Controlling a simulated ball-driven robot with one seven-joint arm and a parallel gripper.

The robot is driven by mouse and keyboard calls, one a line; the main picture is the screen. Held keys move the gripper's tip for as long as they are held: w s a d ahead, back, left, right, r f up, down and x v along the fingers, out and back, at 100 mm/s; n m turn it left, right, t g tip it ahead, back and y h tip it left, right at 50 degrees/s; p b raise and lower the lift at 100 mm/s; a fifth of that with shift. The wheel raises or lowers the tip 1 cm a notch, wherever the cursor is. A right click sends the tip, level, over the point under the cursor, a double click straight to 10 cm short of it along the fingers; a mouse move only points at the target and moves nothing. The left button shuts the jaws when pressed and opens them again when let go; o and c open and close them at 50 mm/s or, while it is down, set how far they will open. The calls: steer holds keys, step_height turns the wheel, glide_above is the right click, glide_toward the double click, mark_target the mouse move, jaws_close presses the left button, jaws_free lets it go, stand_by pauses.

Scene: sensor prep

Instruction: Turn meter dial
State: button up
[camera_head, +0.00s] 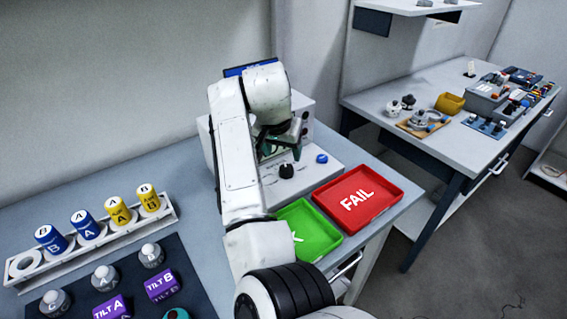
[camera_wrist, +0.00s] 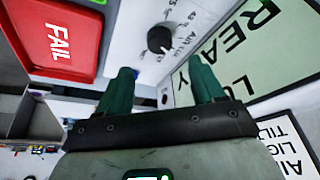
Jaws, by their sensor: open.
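The meter (camera_head: 315,140) is a pale box with a sloping front panel, partly hidden behind my arm. Its black dial (camera_head: 287,171) sits on the panel, and a blue knob (camera_head: 321,158) is to its right. In the wrist view the dial (camera_wrist: 159,39) has a pointer mark and printed labels around it. My gripper (camera_head: 281,152) is over the panel, just behind the dial in the head view. In the wrist view its two green fingers (camera_wrist: 160,78) are apart and empty, with the dial beyond their tips and no contact visible.
A red FAIL tray (camera_head: 386,205) and a green tray (camera_head: 318,238), partly covered by my arm, lie in front of the meter. A rack (camera_head: 88,245) of blue and yellow cylinders stands left. The wrist view shows a display (camera_wrist: 262,45) reading READY beside the dial.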

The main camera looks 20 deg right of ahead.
mark_target(287, 168)
steer(key=x, duration=0.8)
steer(key=shift+f, duration=0.25)
steer(key=shift+c, duration=0.2)
steer(key=c, duration=1)
steer(key=shift+p, duration=0.45)
